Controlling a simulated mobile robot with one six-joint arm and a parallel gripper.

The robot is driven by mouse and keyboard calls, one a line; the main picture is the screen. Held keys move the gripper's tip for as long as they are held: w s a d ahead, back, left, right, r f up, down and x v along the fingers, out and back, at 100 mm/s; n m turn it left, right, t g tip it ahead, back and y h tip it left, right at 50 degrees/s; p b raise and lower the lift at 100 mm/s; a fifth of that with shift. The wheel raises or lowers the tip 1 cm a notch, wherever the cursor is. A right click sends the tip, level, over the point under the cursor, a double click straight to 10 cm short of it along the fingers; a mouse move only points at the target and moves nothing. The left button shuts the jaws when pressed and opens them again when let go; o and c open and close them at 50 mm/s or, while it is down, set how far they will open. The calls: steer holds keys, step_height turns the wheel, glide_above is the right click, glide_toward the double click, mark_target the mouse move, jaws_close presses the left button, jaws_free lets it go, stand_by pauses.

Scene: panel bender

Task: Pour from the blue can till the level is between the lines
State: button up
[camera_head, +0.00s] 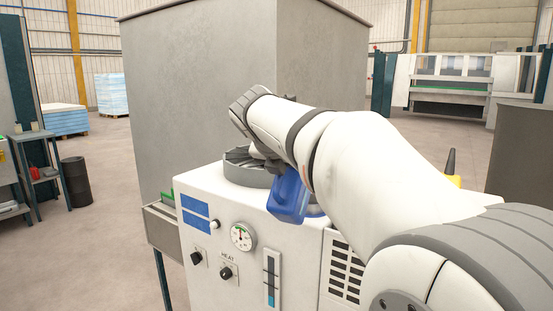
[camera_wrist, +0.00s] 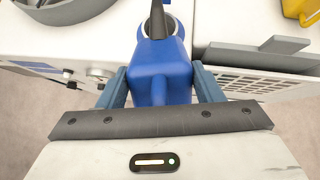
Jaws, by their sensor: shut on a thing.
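The blue can (camera_head: 287,197) is beside my arm above the white machine's front top edge, tilted. In the wrist view the blue can (camera_wrist: 158,62) sits between the two fingers of my gripper (camera_wrist: 161,88), which is shut on it. A dark spout shows at its far end, over or in a pale ring; I cannot tell which, and no liquid stream is visible. The level gauge (camera_head: 271,279) is a vertical strip on the machine's front, dark above and lighter blue low down. Its lines are too small to make out.
The white machine (camera_head: 210,255) carries a round grey part (camera_head: 247,168), a dial (camera_head: 242,236) and knobs. A yellow can (camera_head: 453,180) with a black spout stands on top at right. A tall grey cabinet (camera_head: 240,90) rises behind.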

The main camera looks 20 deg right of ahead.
steer(key=shift+w+d+r+g+y+p, duration=0.25)
steer(key=shift+r+g+y+p, duration=0.3)
steer(key=shift+p, duration=1.25)
steer(key=shift+w+d+g+p, duration=0.2)
steer(key=shift+g+p, duration=0.15)
steer(key=shift+p, duration=0.75)
steer(key=p, duration=0.2)
steer(key=w+y+p, duration=0.1)
steer(key=p, duration=0.2)
steer(key=shift+d+r+g, duration=0.25)
steer(key=shift+d+g, duration=0.15)
steer(key=shift+w+d+f+y+p, duration=0.15)
steer(key=shift+y+p, duration=0.1)
steer(key=shift+p, duration=0.5)
stand_by(2.6)
